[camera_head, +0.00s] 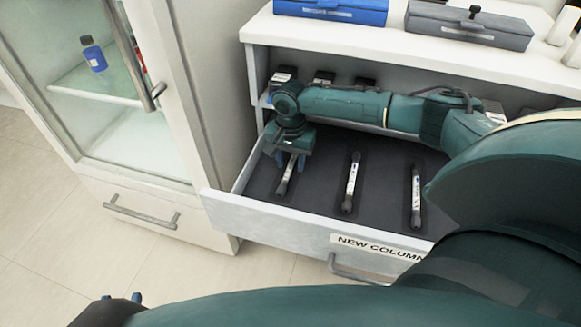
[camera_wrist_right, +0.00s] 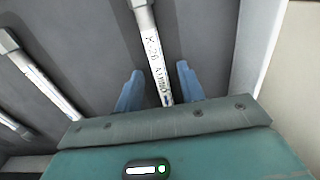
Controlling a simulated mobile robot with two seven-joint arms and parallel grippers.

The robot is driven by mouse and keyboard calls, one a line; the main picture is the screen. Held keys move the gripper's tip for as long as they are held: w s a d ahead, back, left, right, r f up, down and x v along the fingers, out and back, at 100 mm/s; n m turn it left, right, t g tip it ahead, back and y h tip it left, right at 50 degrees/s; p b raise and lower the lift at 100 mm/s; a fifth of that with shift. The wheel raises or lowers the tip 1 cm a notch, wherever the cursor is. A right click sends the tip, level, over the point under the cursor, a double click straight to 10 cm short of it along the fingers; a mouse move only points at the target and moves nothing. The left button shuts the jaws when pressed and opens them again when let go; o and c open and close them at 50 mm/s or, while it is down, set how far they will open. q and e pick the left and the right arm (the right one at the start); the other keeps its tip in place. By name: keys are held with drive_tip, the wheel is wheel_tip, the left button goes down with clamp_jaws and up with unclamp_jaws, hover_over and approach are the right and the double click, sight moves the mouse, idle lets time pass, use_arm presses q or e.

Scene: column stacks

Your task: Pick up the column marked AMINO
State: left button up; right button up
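Three white columns with dark ends lie in an open drawer. The leftmost column (camera_head: 286,178) is under my right gripper (camera_head: 290,161), which points down at it. In the right wrist view, this column (camera_wrist_right: 152,50) carries small print that seems to read AMINO near the fingers. My right gripper (camera_wrist_right: 159,88) is open there, one blue finger on each side of the column, with gaps visible. The middle column (camera_head: 351,185) and right column (camera_head: 416,196) lie apart from it; their labels are unreadable. My left gripper (camera_head: 121,298) is at the bottom left, fingertips apart and empty.
The drawer (camera_head: 270,219) has a front label reading NEW COLUMN, its end hidden by my arm. A glass-door cabinet (camera_head: 120,110) stands left. A counter (camera_head: 400,52) above the drawer holds a blue case (camera_head: 332,10) and a grey case (camera_head: 468,26). Dark-topped items stand behind my right arm.

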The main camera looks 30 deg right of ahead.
drive_tip(key=shift+c, duration=0.3)
clamp_jaws()
drive_tip(key=shift+r, duration=0.15)
